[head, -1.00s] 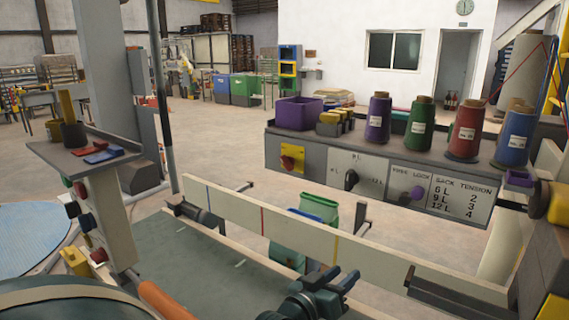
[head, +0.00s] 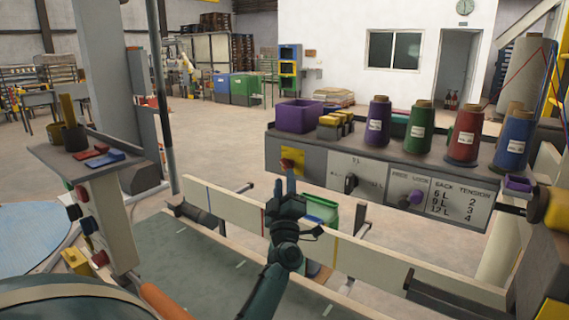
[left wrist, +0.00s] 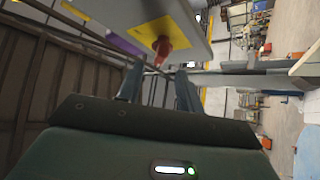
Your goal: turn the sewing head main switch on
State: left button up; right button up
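The main switch is a red rotary knob (head: 287,164) on a yellow plate (head: 297,155) at the left end of the grey control panel (head: 320,172). My left gripper (head: 284,182) is raised just in front of and below it, partly covering the plate. In the left wrist view the red knob (left wrist: 162,47) shows beyond and between the two dark fingers (left wrist: 160,88), which stand apart with nothing between them. The gripper looks open and apart from the knob. The knob's exact on or off position is hard to read. My right gripper is not in view.
Thread cones, a purple bin (head: 298,116) and small yellow-topped items stand on the shelf above. A pale rail (head: 230,208) crosses below, with a green bin (head: 321,208) behind it.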

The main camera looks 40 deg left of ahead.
aim_at(285, 168)
pick_arm(q)
jog(key=x, duration=0.4)
jog(key=shift+w+a+r, duration=0.2)
jog(key=shift+w, duration=0.05)
jog(key=shift+w+a+r, duration=0.35)
jog(key=shift+w+a, duration=0.05)
jog(key=shift+w, duration=0.05)
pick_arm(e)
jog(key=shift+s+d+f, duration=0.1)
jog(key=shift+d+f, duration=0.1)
pick_arm(q)
jog(key=shift+c, duration=0.2)
